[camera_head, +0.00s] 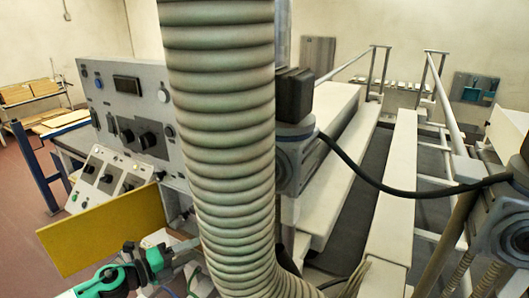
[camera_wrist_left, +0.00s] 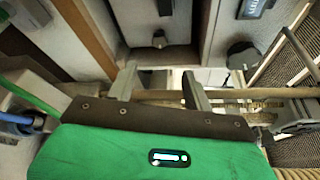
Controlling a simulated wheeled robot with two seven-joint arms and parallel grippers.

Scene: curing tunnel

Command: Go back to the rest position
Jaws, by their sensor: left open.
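My left gripper (camera_wrist_left: 160,85) shows in the left wrist view with its two grey fingers apart and nothing between them. Its green and dark housing fills the bottom of that view. In the head view, my green and black left arm comes in at the lower left, in front of the control console (camera_head: 125,85) and close to a yellow panel (camera_head: 105,230). The fingertips there are hard to make out among the parts beside the hose. My right gripper is not in view.
A thick ribbed hose (camera_head: 220,120) blocks the middle of the head view. Pale beams (camera_head: 398,190) and railings run back at the right, with a black cable (camera_head: 385,187) across them. A blue-framed table (camera_head: 45,165) stands at the left. Red floor (camera_head: 25,225) is clear there.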

